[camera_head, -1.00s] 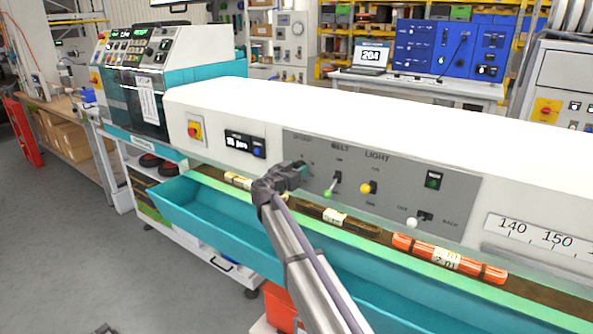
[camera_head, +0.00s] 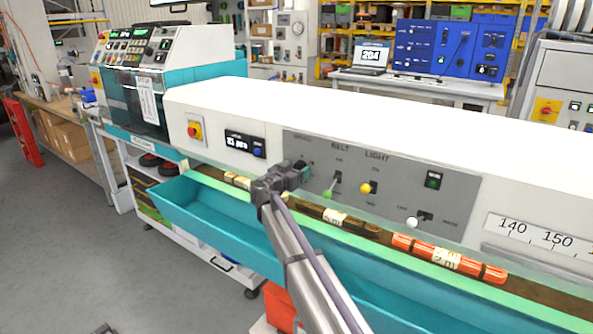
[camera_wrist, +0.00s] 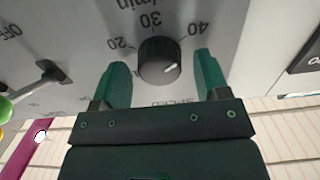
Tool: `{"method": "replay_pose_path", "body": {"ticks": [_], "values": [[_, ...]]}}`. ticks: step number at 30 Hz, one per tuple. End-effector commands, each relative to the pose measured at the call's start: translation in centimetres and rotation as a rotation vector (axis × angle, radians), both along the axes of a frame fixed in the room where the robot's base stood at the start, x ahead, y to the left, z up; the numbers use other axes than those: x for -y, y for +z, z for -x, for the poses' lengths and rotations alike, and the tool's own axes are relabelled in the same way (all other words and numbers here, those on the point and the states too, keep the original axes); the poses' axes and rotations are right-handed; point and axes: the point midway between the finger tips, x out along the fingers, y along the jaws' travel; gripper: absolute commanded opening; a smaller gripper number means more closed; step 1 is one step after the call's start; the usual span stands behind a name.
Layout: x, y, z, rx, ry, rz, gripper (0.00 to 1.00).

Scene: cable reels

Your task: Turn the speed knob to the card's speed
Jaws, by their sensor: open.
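The speed knob (camera_wrist: 160,60) is dark and round, with a white pointer mark at its lower right in the upside-down wrist view. The figures 20, 30 and 40 stand around it on the grey panel (camera_head: 400,205). My gripper (camera_wrist: 165,76) is open, its green fingers on either side of the knob with a gap on both sides. In the head view my gripper (camera_head: 303,170) is at the panel's left end and hides the knob. A white card (camera_head: 147,100) hangs on the machine at the left; its writing is too small to read.
To the right of the knob are a green-tipped belt lever (camera_head: 328,194), a yellow-tipped light lever (camera_head: 368,188) and a white-tipped lever (camera_head: 412,222). A red stop button (camera_head: 194,130) and a small display (camera_head: 240,142) are to the left. A teal trough (camera_head: 215,218) runs below.

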Motion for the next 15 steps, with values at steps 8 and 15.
{"method": "replay_pose_path", "body": {"ticks": [8, 15], "values": [[-2.6, 0.0, 5.2, 0.0, 0.003, 0.0, 0.68], [-4.8, 0.0, 9.0, 0.0, 0.001, 0.0, 0.68]]}}
